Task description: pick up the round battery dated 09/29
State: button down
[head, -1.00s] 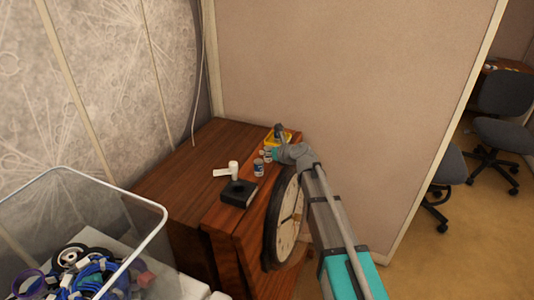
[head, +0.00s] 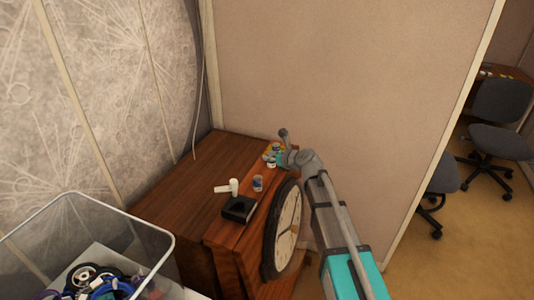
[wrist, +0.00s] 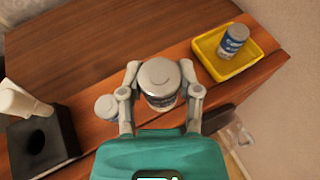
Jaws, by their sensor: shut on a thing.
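A round battery (wrist: 160,92) with a silver top and a dark label sits between the two fingers of my gripper (wrist: 160,72) in the wrist view. The fingers are shut on its sides. It looks larger and nearer the camera than the other batteries. Its date cannot be read and its base is hidden. A second round battery (wrist: 107,106) stands left of my left finger; it also shows in the head view (head: 258,183). A third, blue-labelled battery (wrist: 235,38) is in the yellow tray (wrist: 214,66). In the head view my gripper (head: 280,158) is over the wooden top.
A black box (head: 239,208) and a white object (head: 228,188) are on the wooden cabinet (head: 190,177). A large clock (head: 284,230) leans at its front, below my arm. The beige partition (head: 340,80) rises close behind. The cabinet's left part is clear.

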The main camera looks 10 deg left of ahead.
jog(key=s+a+r+p+v, duration=0.1)
jog(key=p+v, duration=0.4)
jog(key=v, duration=0.7)
jog(key=shift+a, duration=0.3)
jog(key=shift+s+r, duration=0.1)
